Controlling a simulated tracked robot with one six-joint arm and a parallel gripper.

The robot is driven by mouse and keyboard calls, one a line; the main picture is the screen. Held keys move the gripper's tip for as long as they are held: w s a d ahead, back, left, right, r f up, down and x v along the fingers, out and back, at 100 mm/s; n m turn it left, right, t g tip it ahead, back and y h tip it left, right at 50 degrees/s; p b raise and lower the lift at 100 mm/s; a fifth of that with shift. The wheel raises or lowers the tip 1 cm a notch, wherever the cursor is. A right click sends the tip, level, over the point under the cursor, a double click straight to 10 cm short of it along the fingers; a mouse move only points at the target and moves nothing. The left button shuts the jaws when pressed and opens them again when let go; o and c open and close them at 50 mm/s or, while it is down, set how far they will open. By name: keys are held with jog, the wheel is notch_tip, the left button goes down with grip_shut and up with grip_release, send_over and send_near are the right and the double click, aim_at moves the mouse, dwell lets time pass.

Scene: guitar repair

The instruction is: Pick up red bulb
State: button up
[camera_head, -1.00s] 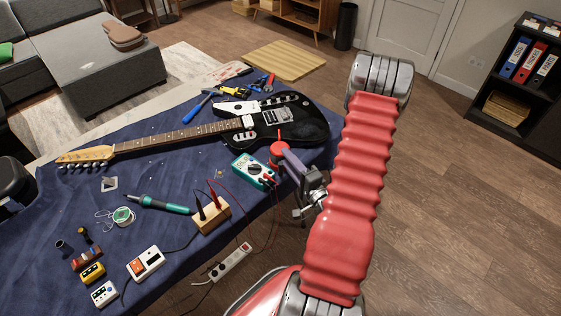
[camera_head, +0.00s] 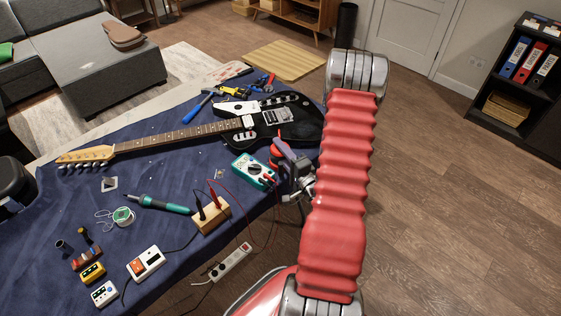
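The red bulb (camera_head: 275,151) is a small red rounded thing with a thin upright nozzle. It stands on the blue cloth at the table's right side, between the guitar and the multimeter. My gripper (camera_head: 283,157) reaches it from the right, its purple-grey fingers overlapping the bulb in this view. The fingers cover part of the bulb. Whether they touch it, and how far apart they are, I cannot tell. My red ribbed arm stands to the right and hides part of the area behind it.
A black electric guitar (camera_head: 267,122) lies just behind the bulb. A teal multimeter (camera_head: 254,171) with leads lies in front of it. A wooden block (camera_head: 211,217) with probes and a soldering iron (camera_head: 159,204) lie to the left. A white power strip (camera_head: 231,262) hangs by the table edge.

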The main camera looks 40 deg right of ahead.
jog(key=shift+c, duration=0.5)
grip_shut()
dwell(1.3)
